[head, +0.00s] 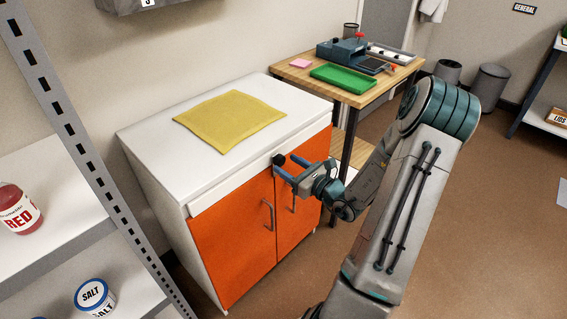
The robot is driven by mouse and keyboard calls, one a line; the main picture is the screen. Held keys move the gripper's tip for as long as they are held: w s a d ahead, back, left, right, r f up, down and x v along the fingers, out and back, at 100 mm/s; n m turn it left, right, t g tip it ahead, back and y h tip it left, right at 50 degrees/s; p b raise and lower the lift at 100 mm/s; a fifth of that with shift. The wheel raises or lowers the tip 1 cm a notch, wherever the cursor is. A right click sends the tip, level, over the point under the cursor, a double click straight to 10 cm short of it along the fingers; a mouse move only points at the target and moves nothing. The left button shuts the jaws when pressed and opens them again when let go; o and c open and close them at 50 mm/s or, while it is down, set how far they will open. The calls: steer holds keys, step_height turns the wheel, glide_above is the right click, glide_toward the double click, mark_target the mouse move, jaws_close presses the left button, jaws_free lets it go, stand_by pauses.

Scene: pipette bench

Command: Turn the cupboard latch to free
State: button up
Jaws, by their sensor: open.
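The cupboard (232,245) has a white body and two orange doors with metal handles, both closed. A dark round knob, which looks like the latch (279,159), shows at the top of the doors near where they meet. My gripper (285,164) is open in front of the cupboard, its blue fingers pointing at the doors. The knob appears between or just beyond the fingertips. I cannot tell whether the fingers touch it. The latch's turned position is too small and partly hidden to tell.
A yellow cloth (230,120) lies on the cupboard top. A wooden table (340,92) with a green tray (343,77) and a blue device stands behind to the right. A metal shelf (85,150) with a red jar and a salt tub is at left. Open floor lies at right.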

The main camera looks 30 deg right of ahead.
steer(key=shift+x, duration=1.4)
jaws_close()
steer(key=shift+d, duration=0.1)
